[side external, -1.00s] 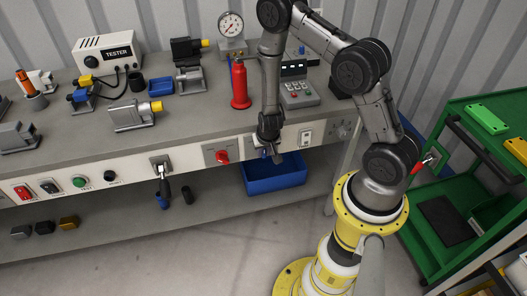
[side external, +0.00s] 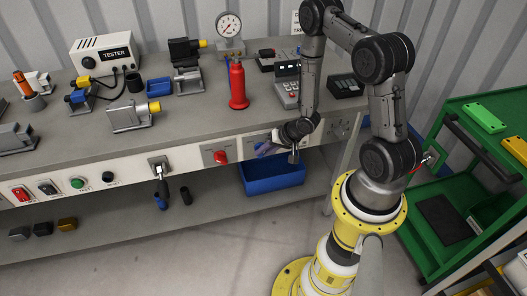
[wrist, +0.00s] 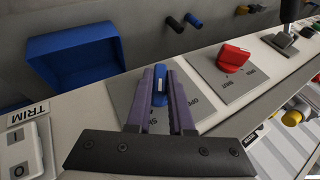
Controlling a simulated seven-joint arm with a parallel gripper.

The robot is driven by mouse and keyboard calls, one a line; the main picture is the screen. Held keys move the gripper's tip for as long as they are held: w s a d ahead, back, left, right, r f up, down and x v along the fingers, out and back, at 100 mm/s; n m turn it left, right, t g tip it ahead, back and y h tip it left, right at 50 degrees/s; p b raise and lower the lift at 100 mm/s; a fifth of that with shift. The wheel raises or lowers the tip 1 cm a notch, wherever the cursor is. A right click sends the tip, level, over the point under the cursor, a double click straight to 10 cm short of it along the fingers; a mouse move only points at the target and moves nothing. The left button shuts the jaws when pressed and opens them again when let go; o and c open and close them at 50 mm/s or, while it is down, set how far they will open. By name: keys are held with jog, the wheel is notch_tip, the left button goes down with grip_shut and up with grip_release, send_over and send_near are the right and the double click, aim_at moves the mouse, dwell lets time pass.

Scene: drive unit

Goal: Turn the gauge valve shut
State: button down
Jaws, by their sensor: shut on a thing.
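The gauge valve is a blue knob (wrist: 160,86) on a light plate on the bench's front panel, with lettering beside it that appears to read OPEN. My gripper (wrist: 161,74) is shut on this knob, with one purple finger on each side of it in the wrist view. In the side external view my gripper (side external: 263,150) reaches in from the right, tilted, and hides the knob. The round dial gauge (side external: 229,26) stands at the back of the bench; its reading is too small to tell.
A red knob (wrist: 233,57) sits on the neighbouring plate. A blue bin (side external: 272,178) is below the panel near my gripper. A red cylinder (side external: 238,87) stands on the bench above. A black-handled lever (side external: 162,182) is further left; a TRIM switch (wrist: 27,145) is on the other side.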

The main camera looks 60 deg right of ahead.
jog(key=shift+w+d+m+t+y, duration=0.1)
jog(key=shift+d+m+t+y, duration=0.25)
jog(key=shift+t+y, duration=0.5)
jog(key=shift+t, duration=0.35)
jog(key=c, duration=0.8)
grip_release()
jog(key=shift+c, duration=0.2)
jog(key=shift+o, duration=0.2)
jog(key=shift+a, duration=0.1)
jog(key=v, duration=1.2)
jog(key=shift+r, duration=0.1)
